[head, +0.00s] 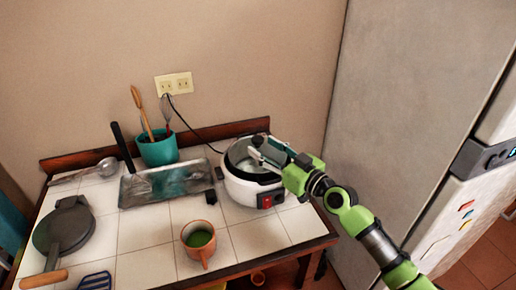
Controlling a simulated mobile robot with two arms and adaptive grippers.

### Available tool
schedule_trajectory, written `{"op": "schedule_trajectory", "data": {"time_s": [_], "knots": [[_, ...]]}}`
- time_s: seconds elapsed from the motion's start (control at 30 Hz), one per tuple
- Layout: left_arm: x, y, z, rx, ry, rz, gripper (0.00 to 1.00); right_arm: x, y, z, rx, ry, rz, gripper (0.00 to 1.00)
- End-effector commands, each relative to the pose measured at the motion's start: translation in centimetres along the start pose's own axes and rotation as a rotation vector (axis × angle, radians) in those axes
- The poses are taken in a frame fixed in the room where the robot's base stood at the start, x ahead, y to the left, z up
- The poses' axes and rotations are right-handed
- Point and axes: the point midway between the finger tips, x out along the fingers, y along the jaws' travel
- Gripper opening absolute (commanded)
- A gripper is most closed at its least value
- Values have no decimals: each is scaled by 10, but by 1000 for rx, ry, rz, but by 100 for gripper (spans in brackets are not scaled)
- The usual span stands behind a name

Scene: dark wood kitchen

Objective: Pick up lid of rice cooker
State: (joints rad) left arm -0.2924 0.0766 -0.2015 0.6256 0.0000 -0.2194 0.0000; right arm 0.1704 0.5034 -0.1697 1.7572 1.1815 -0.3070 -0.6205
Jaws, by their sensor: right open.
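The rice cooker (245,189) is white with a dark band and a red switch on its front. It stands at the right end of the tiled table. Its top shows a glassy, see-through round lid or opening (239,153); I cannot tell the lid's edge clearly. My right gripper (259,148) is over the cooker's top, its fingers apart near the middle of the lid area. Its fingers and green arm hide the right part of the top and any knob. I cannot tell if it touches the lid. My left gripper is not in view.
A teal pot with utensils (158,150), a metal tray (165,184), an orange mug (199,240) and a dark round pan (65,228) stand on the table (147,268). A cord runs to the wall outlet (174,84). The fridge (410,110) is close on the right.

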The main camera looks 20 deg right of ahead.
Motion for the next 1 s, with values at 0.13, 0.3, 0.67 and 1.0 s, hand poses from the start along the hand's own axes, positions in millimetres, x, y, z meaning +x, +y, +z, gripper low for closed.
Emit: {"op": "schedule_trajectory", "data": {"time_s": [0.13,0.3,0.67,1.0], "knots": [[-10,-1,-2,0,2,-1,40,23,2,-5,3,3,1,45],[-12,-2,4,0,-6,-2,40,36,1,-3,0,1,0,45],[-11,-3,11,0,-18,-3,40,36,2,-2,0,0,0,8],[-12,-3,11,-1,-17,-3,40,36,2,-4,-1,3,1,0]]}}
